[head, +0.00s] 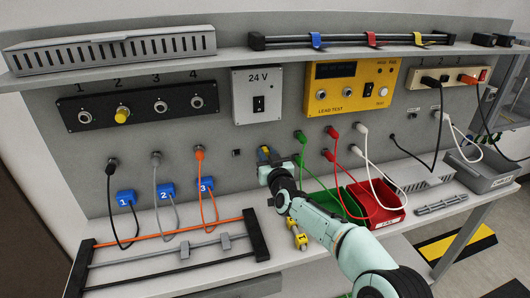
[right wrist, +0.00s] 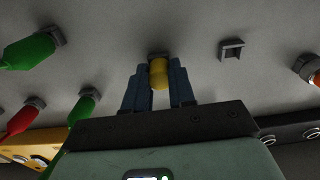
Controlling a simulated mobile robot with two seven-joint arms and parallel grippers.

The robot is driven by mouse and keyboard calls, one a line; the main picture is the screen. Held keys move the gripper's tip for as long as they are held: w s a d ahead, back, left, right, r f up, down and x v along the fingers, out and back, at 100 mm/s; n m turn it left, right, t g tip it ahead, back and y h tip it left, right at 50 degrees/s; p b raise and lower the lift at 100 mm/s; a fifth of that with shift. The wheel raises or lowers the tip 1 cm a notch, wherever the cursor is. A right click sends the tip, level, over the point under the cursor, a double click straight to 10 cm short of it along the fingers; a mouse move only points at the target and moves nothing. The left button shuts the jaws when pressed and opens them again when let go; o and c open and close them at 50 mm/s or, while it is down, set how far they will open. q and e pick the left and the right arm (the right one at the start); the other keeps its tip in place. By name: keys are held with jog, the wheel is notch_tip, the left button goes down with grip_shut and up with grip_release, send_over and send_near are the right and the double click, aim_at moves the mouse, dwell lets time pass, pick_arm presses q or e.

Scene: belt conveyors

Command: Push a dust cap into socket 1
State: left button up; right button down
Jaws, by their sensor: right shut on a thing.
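The socket panel (head: 138,106) is on the back wall at upper left, with sockets numbered 1 to 4. Socket 1 (head: 85,117) is open and bare. A yellow dust cap (head: 122,115) sits in socket 2. My right gripper (head: 265,152) is at the wall, right of and below the panel. In the right wrist view its two dark fingers are shut on a yellow dust cap (right wrist: 159,74). That cap is at a small dark wall clip (right wrist: 158,55); I cannot tell whether it still touches the clip. My left gripper is out of view.
An empty wall clip (right wrist: 232,50) is beside the held cap. Black, grey and orange cables hang below the panel. Green, red and white leads (head: 333,132) are plugged in to the right, near green and red (head: 385,205) bins. A cable rack (head: 165,255) stands front left. A shelf (head: 230,55) overhangs the panel.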

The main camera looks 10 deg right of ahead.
jog(key=shift+s, duration=0.1)
jog(key=s+b, duration=0.3)
jog(key=s, duration=0.1)
jog(key=shift+s, duration=0.4)
dwell(0.6)
